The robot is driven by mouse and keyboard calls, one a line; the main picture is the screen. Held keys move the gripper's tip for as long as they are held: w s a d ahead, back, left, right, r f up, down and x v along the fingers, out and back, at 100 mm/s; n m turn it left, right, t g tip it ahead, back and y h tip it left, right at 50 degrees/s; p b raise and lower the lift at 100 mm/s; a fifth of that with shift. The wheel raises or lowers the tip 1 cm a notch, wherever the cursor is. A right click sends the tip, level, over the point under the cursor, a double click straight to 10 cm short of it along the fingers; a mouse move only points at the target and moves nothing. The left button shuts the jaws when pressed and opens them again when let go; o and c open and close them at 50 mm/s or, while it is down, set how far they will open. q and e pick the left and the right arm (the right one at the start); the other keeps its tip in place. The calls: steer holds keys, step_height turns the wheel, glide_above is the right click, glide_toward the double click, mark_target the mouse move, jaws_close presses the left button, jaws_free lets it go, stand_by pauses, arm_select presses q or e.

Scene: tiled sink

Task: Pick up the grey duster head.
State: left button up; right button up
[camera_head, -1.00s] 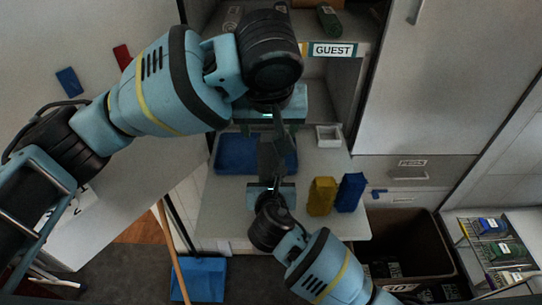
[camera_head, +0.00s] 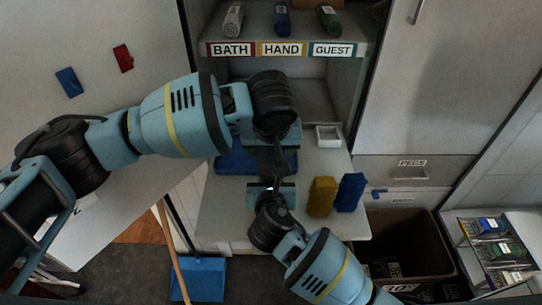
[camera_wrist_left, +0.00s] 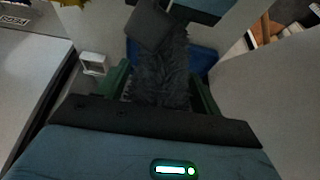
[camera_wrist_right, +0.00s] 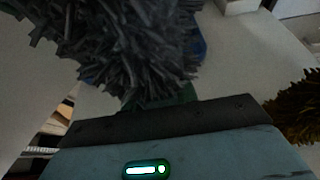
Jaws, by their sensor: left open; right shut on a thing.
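The grey duster head (camera_wrist_left: 160,78) is dark and shaggy. It also fills the upper left of the right wrist view (camera_wrist_right: 125,45). My right gripper (camera_head: 269,187) is shut on it, above the white counter. My left gripper (camera_head: 270,152) is open and comes in from the far side. In the left wrist view its two green fingers stand on either side of the shaggy part, and contact cannot be made out. In the head view the grippers and arms hide most of the head.
A yellow block-like duster (camera_head: 321,197) and a blue one (camera_head: 350,192) stand right of my right gripper. A blue tray (camera_head: 230,160) and a small white box (camera_head: 328,136) are behind. Shelves labelled BATH, HAND and GUEST (camera_head: 332,49) rise beyond. A dark bin (camera_head: 438,240) is at right.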

arm_select(q)
steer(key=shift+w+f, duration=0.2)
steer(key=shift+f, duration=0.35)
steer(key=c, duration=1)
steer(key=shift+c, duration=0.2)
steer(key=shift+r, duration=0.15)
step_height(320, 180, up, 18)
arm_select(e)
steer(key=o, duration=1.2)
steer(key=shift+c, duration=0.2)
